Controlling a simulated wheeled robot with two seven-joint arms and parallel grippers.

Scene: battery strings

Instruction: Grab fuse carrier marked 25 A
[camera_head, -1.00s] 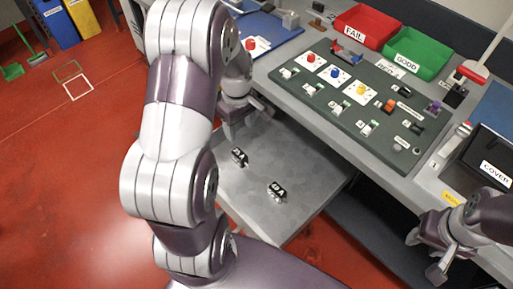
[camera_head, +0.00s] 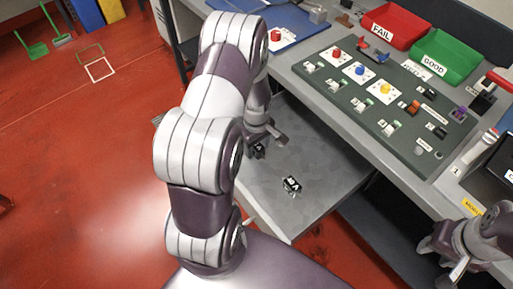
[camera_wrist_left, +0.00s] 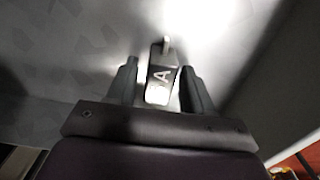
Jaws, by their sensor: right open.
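Two small black fuse carriers are on the grey pull-out shelf (camera_head: 325,160). The nearer one (camera_head: 291,185) stands free, its number too small to read. The farther one (camera_head: 258,151) is partly hidden by my left gripper (camera_head: 264,143). In the left wrist view a carrier (camera_wrist_left: 161,78) sits between the two fingers of my left gripper (camera_wrist_left: 160,85); an "A" shows on its label, but the number is not legible. The fingers are on either side of it, with a narrow gap visible at the left. My right gripper (camera_head: 453,270) is open and empty at the lower right.
A dark green board (camera_head: 345,110) with switches and coloured buttons lies on the bench above the shelf. A red FAIL bin (camera_head: 398,22) and green GOOD bin (camera_head: 450,58) stand behind it. The shelf's right part is clear.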

